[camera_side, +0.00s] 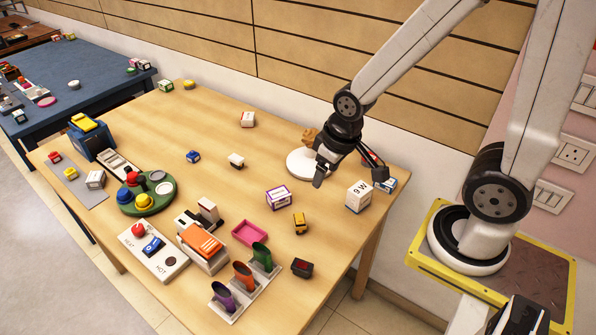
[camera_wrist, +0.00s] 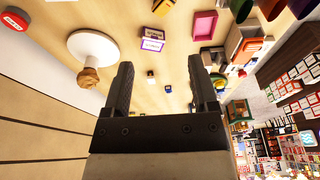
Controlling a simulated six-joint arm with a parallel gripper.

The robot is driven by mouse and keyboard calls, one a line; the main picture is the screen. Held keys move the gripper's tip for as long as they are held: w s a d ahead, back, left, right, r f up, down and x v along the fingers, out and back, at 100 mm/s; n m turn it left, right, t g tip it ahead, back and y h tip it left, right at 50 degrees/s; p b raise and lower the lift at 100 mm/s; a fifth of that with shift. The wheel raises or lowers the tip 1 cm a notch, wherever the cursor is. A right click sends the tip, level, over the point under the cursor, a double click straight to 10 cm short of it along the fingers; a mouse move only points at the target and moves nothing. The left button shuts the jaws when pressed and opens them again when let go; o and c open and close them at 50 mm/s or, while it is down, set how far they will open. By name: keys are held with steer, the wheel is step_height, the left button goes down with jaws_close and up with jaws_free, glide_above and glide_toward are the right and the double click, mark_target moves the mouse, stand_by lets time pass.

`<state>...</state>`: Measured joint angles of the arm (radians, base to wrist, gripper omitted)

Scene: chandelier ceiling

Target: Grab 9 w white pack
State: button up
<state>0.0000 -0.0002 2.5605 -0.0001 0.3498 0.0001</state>
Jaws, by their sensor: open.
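The white pack marked "9 W" (camera_side: 358,197) stands on the right part of the wooden table in the side view. I cannot make it out in the wrist view. My gripper (camera_side: 319,178) is to the left of the pack, in front of the white round plate, apart from the pack. In the wrist view my gripper (camera_wrist: 160,68) has its two black fingers wide apart with nothing held between them.
A white round plate (camera_side: 298,165) with a brown knobby piece (camera_side: 310,136) is behind my gripper. A blue-white box (camera_side: 386,184) stands just behind the pack. A purple-white box (camera_side: 278,197), yellow block (camera_side: 300,222) and dark red-topped block (camera_side: 302,267) lie to the left and front.

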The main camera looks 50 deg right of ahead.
steer(key=o, duration=0.3)
steer(key=shift+o, duration=0.2)
steer(key=n+g+h, duration=0.5)
steer(key=n+h, duration=0.7)
steer(key=n, duration=0.4)
glide_above(354, 194)
steer(key=shift+f, duration=4.25)
steer(key=shift+f, duration=0.15)
steer(key=shift+f, duration=1.8)
